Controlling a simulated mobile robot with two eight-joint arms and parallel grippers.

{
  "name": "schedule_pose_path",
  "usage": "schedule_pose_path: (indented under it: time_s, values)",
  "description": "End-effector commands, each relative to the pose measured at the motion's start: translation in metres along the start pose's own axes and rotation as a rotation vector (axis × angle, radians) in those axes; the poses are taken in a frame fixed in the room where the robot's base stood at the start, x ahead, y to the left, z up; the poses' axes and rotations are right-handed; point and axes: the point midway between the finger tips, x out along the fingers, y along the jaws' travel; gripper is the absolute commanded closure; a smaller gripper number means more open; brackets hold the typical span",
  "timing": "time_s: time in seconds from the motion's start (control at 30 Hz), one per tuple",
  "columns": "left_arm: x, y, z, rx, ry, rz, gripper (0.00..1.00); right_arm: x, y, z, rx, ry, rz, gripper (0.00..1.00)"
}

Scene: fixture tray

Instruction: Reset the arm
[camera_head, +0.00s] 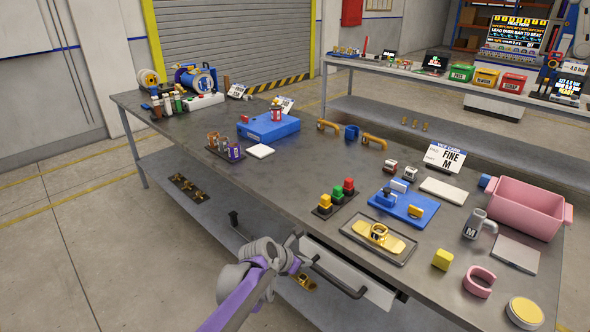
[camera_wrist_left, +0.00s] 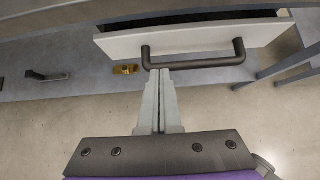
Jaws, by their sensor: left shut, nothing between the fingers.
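My left gripper (camera_head: 295,243) is at the front of the workbench, below the tabletop edge. In the left wrist view its two pale fingers (camera_wrist_left: 160,72) are pressed together with nothing between them. The tips appear close to the left end of the dark drawer handle (camera_wrist_left: 195,62); whether they touch it I cannot tell. The white-fronted drawer (camera_head: 345,272) stands partly open under the tabletop, and its front (camera_wrist_left: 190,38) shows in the wrist view. My right gripper is not in view.
The workbench (camera_head: 285,190) holds a gold part on a tray (camera_head: 400,252), a blue fixture (camera_head: 412,205), coloured blocks (camera_head: 336,196) and a pink bin (camera_head: 525,205). A gold piece (camera_wrist_left: 126,69) lies on the lower shelf. The floor left of the bench is clear.

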Motion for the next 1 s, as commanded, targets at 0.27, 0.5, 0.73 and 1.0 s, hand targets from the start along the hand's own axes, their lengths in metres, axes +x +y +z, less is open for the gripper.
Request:
schedule_pose_path:
  time_s: [0.27,0.5,0.73,1.0]
  values:
    - [-0.091,-0.003,-0.02,0.45,0.088,0.041,1.0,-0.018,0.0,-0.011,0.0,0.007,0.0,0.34]
    - [-0.208,-0.024,-0.075,1.155,0.264,0.021,1.0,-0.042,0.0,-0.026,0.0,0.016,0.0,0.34]
    - [-0.294,-0.054,-0.145,1.801,0.447,-0.115,1.0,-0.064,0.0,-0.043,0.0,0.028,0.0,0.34]
    - [-0.342,-0.081,-0.21,2.301,0.58,-0.329,1.0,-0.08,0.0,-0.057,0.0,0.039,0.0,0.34]
